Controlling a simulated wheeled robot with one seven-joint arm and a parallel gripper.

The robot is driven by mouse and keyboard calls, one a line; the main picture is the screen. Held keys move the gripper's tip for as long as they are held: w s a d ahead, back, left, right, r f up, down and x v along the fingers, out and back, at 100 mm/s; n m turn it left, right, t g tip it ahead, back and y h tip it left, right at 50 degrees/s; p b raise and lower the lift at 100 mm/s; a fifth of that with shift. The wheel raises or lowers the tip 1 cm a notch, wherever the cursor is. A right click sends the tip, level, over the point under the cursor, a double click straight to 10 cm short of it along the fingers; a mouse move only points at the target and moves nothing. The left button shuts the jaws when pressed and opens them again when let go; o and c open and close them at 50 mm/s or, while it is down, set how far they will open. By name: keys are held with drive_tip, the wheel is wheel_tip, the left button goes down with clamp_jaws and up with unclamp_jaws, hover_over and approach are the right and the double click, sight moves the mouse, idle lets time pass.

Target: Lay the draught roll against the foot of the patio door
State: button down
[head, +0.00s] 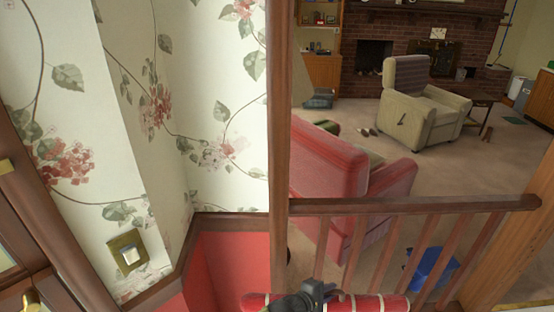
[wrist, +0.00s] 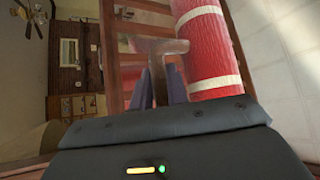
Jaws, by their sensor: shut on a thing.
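The draught roll (head: 384,304) is red with pale bands and lies across the bottom edge of the head view. My gripper (head: 316,290) is at the roll, near its left part. In the wrist view the roll (wrist: 213,50) stands to the right of the fingers. My gripper (wrist: 161,88) is shut on a pale handle-like piece beside the roll; its join to the roll is hard to make out. A wood-framed door with brass fittings (head: 32,300) shows in part at the left edge of the head view. I cannot tell whether it is the patio door; its foot is out of view.
A wooden railing (head: 410,206) with a tall post (head: 279,120) stands just beyond the roll. Behind it are a red sofa (head: 335,170), a beige armchair (head: 415,108) and a blue bin (head: 430,268). Floral wallpaper with a switch plate (head: 128,254) is at left.

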sight(327, 304)
drive_tip(key=shift+w+f+b, duration=0.1)
drive_tip(key=shift+f+b, duration=0.25)
drive_tip(key=shift+f, duration=0.3)
drive_tip(key=shift+r, duration=0.15)
wheel_tip(327, 304, up, 16)
drive_tip(key=s+p, duration=0.2)
drive_tip(key=p, duration=1.3)
drive_tip(key=w+f+b, duration=0.2)
drive_tip(key=f+b, duration=1.5)
drive_tip(key=f, duration=0.1)
drive_tip(key=w+f+b, duration=0.2)
drive_tip(key=f+b, duration=1.4)
drive_tip(key=f, duration=0.3)
drive_tip(key=shift+w+d+f+b, duration=0.15)
drive_tip(key=shift+w+b, duration=0.05)
drive_tip(key=shift+b, duration=0.15)
drive_tip(key=s+r, duration=0.1)
drive_tip(key=r, duration=0.2)
drive_tip(key=s+r, duration=0.1)
drive_tip(key=r, duration=0.3)
drive_tip(key=s+r, duration=0.2)
drive_tip(key=r, duration=0.2)
drive_tip(key=shift+s+a, duration=0.1)
drive_tip(key=shift+a, duration=0.2)
drive_tip(key=shift+f, duration=0.15)
